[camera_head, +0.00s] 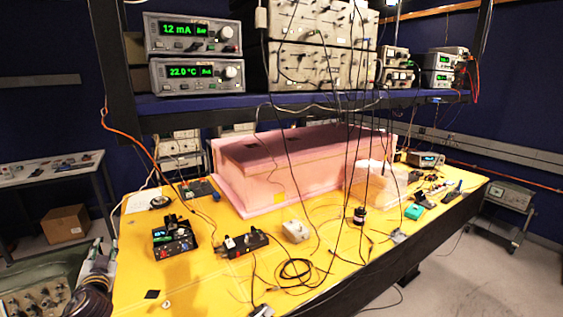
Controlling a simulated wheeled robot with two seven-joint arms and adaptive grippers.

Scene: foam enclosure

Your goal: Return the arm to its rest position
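What looks like my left gripper (98,258) is at the lower left, beside the left edge of the yellow table. It is small and blurred, and its fingers cannot be made out. I see nothing held in it. My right gripper is not in view. The pink foam enclosure (245,190) stands closed on the yellow table (205,290), well to the right of my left gripper and apart from it.
A black device with a green display (172,238), a small black box (245,243), a white box (295,231) and loose cables lie on the table. A shelf (200,103) with instruments overhangs it. Cables hang down in front of the enclosure.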

